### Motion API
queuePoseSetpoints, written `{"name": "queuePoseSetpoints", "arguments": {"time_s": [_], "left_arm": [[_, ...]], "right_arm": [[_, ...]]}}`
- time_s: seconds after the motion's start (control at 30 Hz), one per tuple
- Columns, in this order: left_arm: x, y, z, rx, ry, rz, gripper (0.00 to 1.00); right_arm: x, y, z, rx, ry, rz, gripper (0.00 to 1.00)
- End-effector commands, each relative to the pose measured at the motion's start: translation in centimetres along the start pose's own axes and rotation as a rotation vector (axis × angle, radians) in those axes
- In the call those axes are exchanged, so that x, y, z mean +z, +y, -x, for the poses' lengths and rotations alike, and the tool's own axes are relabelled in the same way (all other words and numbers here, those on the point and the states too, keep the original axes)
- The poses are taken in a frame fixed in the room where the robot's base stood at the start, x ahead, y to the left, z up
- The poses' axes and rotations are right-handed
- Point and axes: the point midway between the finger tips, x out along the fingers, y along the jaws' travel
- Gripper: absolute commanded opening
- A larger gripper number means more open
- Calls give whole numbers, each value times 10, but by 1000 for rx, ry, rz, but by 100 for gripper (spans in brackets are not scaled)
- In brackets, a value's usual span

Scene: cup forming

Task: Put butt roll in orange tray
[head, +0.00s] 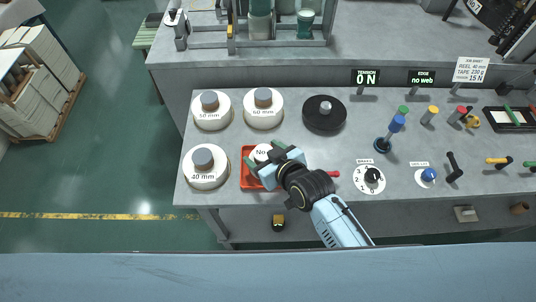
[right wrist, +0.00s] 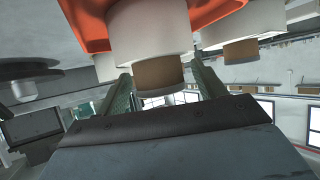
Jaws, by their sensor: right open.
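The orange tray (head: 243,182) lies near the front left of the grey bench; in the right wrist view its orange edge (right wrist: 215,10) is at the top. A white roll (head: 261,151) with a label partly reading "No" is at the tray, partly hidden by my gripper. I take it for the butt roll. In the right wrist view a white roll (right wrist: 150,28) with a brown core lies ahead, against the tray. My right gripper (head: 264,160) is open over the tray, its green fingers (right wrist: 163,85) spread on either side of the core. I cannot tell whether they touch it.
White rolls stand around the tray: a 40 mm roll (head: 206,178) at its left, another roll (head: 211,120) behind and a 60 mm roll (head: 263,118). A black reel (head: 324,125) stands behind right. Knobs, including a dial (head: 369,183), and coloured posts fill the bench's right.

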Motion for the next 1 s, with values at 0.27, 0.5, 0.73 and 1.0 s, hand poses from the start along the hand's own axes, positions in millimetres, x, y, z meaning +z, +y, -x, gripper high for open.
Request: {"name": "queuePoseSetpoints", "arguments": {"time_s": [0.27,0.5,0.73,1.0], "left_arm": [[-1,0,6,0,0,0,35],[-1,0,11,0,0,0,35],[-1,0,13,0,0,-1,35],[-1,0,13,0,-1,-1,35]], "right_arm": [[-2,0,32,0,-1,1,70],[-2,0,81,0,-1,1,70],[-2,0,113,0,0,0,70],[-2,0,121,0,0,0,70]]}}
